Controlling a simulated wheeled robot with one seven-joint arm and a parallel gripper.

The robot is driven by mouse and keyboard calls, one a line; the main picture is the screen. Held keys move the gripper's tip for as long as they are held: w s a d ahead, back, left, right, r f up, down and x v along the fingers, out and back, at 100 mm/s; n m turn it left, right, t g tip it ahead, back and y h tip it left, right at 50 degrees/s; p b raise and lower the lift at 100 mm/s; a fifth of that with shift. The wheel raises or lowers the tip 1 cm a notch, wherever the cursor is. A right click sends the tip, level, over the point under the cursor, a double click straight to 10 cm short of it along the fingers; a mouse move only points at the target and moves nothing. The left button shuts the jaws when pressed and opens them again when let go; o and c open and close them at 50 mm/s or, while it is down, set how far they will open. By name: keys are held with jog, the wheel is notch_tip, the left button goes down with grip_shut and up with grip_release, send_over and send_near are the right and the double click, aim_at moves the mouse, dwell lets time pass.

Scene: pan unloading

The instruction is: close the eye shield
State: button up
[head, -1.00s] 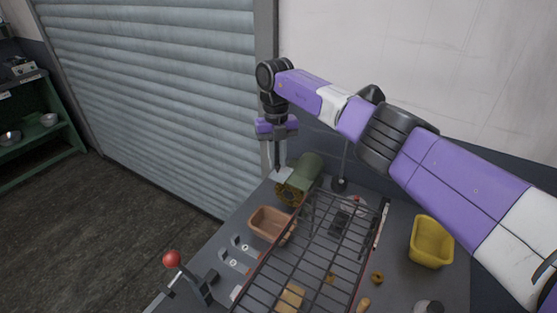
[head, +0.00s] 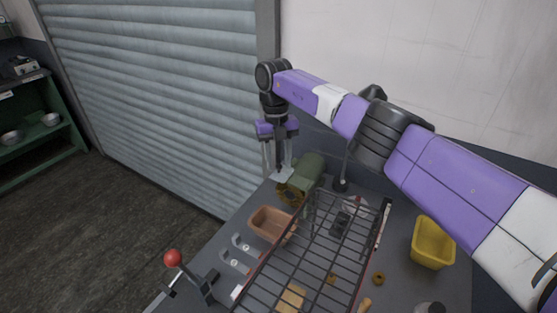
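A green rounded machine (head: 309,167) with a brownish round front (head: 292,192) stands at the far end of the bench. A pale, flat panel that looks like the eye shield (head: 281,175) sticks out from its upper left side, raised away from the front. My gripper (head: 277,168) points down just above this panel. Its two fingers are apart with nothing seen between them. I cannot tell whether a fingertip touches the panel.
A black wire rack (head: 318,245) covers the bench middle. A terracotta tray (head: 269,223) sits left of it, a yellow bin (head: 432,243) at right. A red-knobbed lever (head: 173,258) stands front left. A thin lamp-like post (head: 341,184) stands beside the machine.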

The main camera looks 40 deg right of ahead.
notch_tip(320, 180, up, 8)
jog(key=w+b, duration=0.1)
jog(key=b, duration=0.1)
jog(key=shift+d+f, duration=0.15)
jog(key=shift+s, duration=0.1)
dwell(0.6)
